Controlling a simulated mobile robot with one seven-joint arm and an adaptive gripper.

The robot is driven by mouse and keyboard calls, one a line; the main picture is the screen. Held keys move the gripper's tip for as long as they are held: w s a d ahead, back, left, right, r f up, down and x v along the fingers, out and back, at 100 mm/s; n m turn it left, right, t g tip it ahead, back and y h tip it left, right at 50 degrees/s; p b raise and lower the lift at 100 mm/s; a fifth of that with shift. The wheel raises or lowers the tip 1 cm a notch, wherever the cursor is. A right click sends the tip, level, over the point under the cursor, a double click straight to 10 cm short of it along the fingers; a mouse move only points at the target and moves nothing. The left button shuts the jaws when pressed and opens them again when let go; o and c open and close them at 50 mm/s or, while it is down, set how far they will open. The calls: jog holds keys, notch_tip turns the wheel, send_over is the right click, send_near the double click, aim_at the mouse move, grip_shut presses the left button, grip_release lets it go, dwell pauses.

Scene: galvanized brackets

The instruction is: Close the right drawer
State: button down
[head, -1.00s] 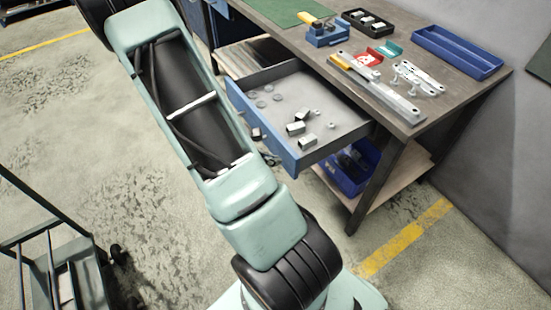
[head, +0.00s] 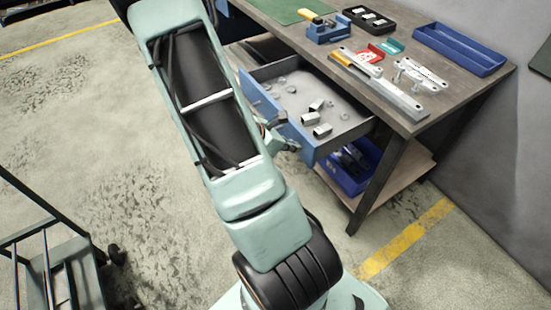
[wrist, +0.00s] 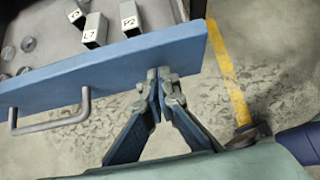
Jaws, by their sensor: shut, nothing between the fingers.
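The right drawer has a blue front (head: 276,117) and a grey tray, and it stands partly out of the workbench. Metal brackets and round pieces lie inside it. In the wrist view the drawer front (wrist: 110,70) crosses the upper part, with its bar handle (wrist: 50,120) at the left. My gripper (wrist: 160,76) is shut and empty, with its fingertips at the outer face of the front, right of the handle, seemingly touching it. In the head view the gripper (head: 285,146) shows partly behind my arm, against the front's right part.
The workbench top (head: 330,25) holds a blue tray (head: 458,50), a black tray (head: 369,20), a blue vise (head: 326,30) and metal bars. A blue bin (head: 352,168) sits on the lower shelf. A cart (head: 50,255) stands at lower left. The floor between is clear.

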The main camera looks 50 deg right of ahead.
jog(key=s+d+b, duration=0.1)
jog(key=s+d, duration=0.1)
jog(key=d, duration=0.6)
jog(key=s+d, duration=0.2)
jog(key=d, duration=0.6)
jog(key=s+d+b, duration=0.1)
jog(key=s+d, duration=0.1)
jog(key=d, duration=0.6)
jog(key=shift+b, duration=0.35)
jog(key=shift+d+r, duration=0.15)
jog(key=shift+d, duration=0.2)
jog(key=shift+d+r, duration=0.1)
